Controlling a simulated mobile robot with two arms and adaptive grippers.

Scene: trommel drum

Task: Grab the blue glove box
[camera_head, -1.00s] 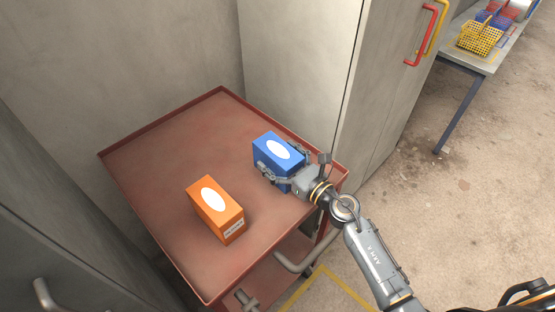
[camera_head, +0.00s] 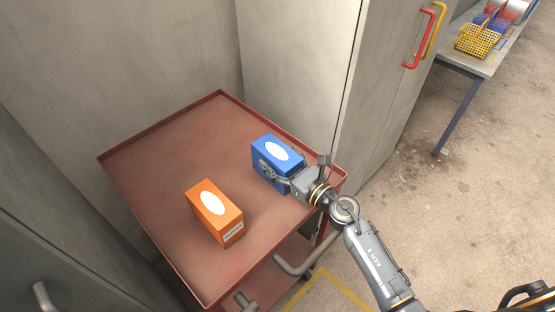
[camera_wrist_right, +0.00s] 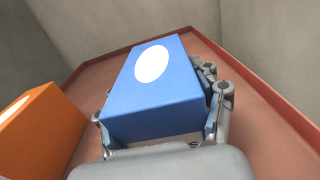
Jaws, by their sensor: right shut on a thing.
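The blue glove box (camera_head: 267,149), with a white oval on top, stands on the red cart (camera_head: 147,158) near its far right side. My right gripper (camera_head: 281,173) is shut on the blue glove box, with its fingers on opposite sides of it. In the right wrist view the blue glove box (camera_wrist_right: 152,105) sits between the fingers of the right gripper (camera_wrist_right: 160,125). I cannot tell whether the box touches the cart or is slightly raised. My left gripper is not in view.
An orange box (camera_head: 214,212) with a white oval stands on the cart to the left of the blue one. A grey cabinet (camera_head: 300,62) with red and yellow handles stands behind the cart. A table (camera_head: 478,62) with baskets is at the far right.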

